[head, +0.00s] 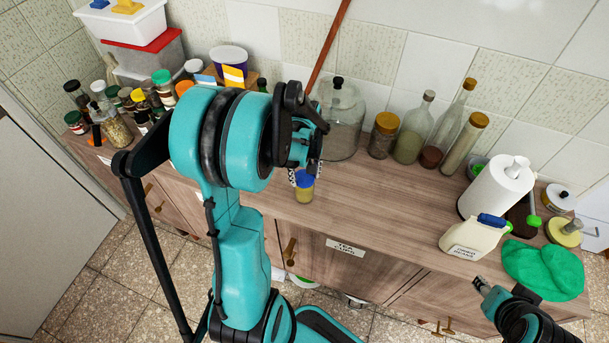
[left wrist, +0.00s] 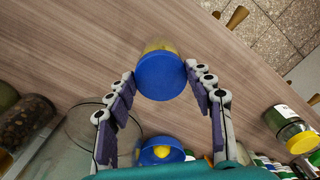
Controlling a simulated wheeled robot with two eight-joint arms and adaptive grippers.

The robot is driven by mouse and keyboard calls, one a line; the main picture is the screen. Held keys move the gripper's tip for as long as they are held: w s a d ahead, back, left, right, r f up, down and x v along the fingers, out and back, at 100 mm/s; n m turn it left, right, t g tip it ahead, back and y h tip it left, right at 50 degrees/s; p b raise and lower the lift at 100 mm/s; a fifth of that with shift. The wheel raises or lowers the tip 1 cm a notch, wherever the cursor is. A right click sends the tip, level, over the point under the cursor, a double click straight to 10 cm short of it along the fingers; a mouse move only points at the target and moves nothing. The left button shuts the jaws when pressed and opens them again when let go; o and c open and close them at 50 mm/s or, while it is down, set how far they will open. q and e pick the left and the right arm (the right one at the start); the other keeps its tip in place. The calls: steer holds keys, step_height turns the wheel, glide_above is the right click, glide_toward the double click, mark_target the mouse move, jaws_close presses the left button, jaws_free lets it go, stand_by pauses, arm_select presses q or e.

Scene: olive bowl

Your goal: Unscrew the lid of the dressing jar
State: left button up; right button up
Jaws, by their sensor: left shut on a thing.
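The dressing jar (head: 304,194) is a small jar with yellowish contents and a blue lid (head: 305,179). It stands upright near the front edge of the wooden counter. In the left wrist view the round blue lid (left wrist: 161,77) is at the top centre, with a bit of the yellowish jar (left wrist: 161,46) showing behind it. My left gripper (left wrist: 160,80) is shut on the lid, with a purple-padded finger on each side. In the head view my left gripper (head: 304,175) is above the jar, partly hidden by my arm. My right gripper (head: 483,286) is at the lower right, away from the jar; its fingers are unclear.
Behind the jar stand a big glass jar (head: 342,125) and several bottles (head: 413,130). Spice jars (head: 115,130) crowd the left end. A paper towel roll (head: 497,187), a white jug (head: 472,238) and a green cloth (head: 543,267) are at right. Counter right of the jar is clear.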

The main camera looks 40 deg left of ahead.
mark_target(305, 178)
arm_select(q)
steer(key=shift+n, duration=0.5)
steer(key=shift+n, duration=0.8)
steer(key=shift+r+p, duration=1.75)
steer(key=shift+r, duration=0.75)
steer(key=shift+w, duration=0.1)
